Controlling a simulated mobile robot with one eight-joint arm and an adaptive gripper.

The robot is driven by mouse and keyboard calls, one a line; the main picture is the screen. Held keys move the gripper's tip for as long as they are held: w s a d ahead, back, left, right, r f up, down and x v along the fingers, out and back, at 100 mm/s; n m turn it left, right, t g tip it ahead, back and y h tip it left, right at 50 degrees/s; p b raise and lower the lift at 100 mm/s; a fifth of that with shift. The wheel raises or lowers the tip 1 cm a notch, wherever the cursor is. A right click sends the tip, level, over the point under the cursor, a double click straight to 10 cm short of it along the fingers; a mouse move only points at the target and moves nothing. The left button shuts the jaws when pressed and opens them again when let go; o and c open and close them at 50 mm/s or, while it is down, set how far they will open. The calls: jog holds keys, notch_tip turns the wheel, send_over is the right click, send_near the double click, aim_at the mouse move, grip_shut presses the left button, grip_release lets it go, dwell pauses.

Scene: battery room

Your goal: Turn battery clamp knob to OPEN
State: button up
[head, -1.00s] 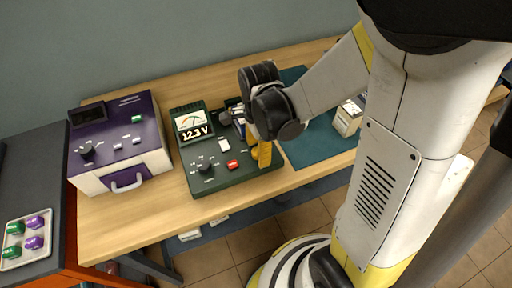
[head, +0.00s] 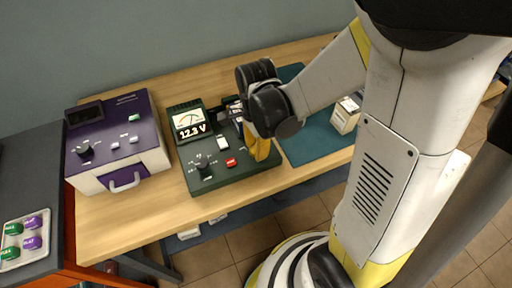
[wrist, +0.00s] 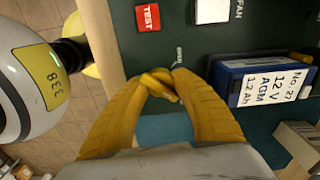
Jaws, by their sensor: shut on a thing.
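My gripper (wrist: 162,84) is yellow, and its fingertips are closed together at the front right part of the green tester panel (head: 213,181). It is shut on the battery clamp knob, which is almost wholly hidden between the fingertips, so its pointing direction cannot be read. A blue battery (wrist: 231,83) with a white "No. 27 12 V AGM 1.2 Ah" label sits on the tester to the right of the fingers. In the head view my gripper (head: 262,147) stands over the tester's right side.
The tester has a red TEST button (wrist: 148,18), a white FAN switch (wrist: 212,10), a black dial (head: 205,168) and a meter reading 12.3 V (head: 189,122). A purple device (head: 117,140) stands left. A teal mat (head: 312,140) with a pale box (head: 345,117) lies right.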

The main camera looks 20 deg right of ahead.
jog(key=n, duration=0.8)
jog(key=shift+n+b, duration=0.3)
jog(key=shift+b, duration=0.1)
jog(key=n, duration=0.4)
jog(key=shift+n, duration=2.1)
jog(key=o, duration=1.2)
jog(key=shift+o, duration=0.2)
jog(key=shift+r, duration=0.1)
